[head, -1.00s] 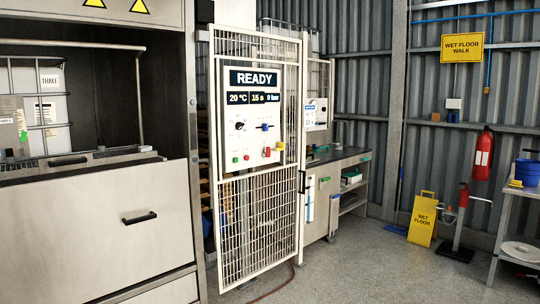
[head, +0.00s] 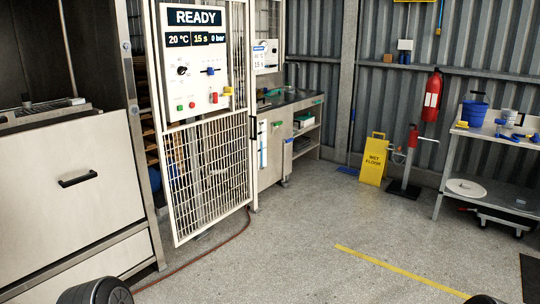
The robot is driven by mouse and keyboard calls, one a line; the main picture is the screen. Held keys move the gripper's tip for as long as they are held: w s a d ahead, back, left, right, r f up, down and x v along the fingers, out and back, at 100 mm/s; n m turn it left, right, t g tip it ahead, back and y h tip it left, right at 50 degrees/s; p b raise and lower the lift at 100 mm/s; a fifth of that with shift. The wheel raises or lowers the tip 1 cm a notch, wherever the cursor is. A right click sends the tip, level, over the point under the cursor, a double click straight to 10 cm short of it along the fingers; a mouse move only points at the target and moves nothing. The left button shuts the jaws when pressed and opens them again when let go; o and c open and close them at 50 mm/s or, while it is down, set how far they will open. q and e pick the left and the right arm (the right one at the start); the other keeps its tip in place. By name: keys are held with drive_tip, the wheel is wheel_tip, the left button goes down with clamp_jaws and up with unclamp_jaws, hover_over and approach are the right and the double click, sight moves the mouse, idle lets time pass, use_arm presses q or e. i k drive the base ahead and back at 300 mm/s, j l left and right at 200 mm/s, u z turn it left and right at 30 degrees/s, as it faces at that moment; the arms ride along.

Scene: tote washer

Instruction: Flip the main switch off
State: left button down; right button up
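The white control panel (head: 197,54) hangs on a white mesh gate at upper left, its display (head: 195,27) reading READY, 20 °C, 15 s, 0 bar. It bears a black rotary knob (head: 182,71), a blue lever (head: 209,71), a green button (head: 180,107) and a red button (head: 192,105). At its lower right are a small red part (head: 214,98) and a yellow part (head: 227,91). No label for the main switch is readable, and its setting is too small to tell. Neither gripper is in view; only dark rounded parts, probably of my arms, show at the bottom edge.
The mesh gate (head: 212,174) stands beside the steel washer cabinet (head: 68,163). A dark red hose (head: 200,262) lies on the floor at its foot. A workbench (head: 290,102) stands behind it. A yellow wet floor sign (head: 374,160) stands farther back. The middle floor is clear.

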sight(214, 100)
drive_tip(key=i, duration=2.15)
drive_tip(key=i+l+u, duration=0.1)
drive_tip(key=i, duration=2.05)
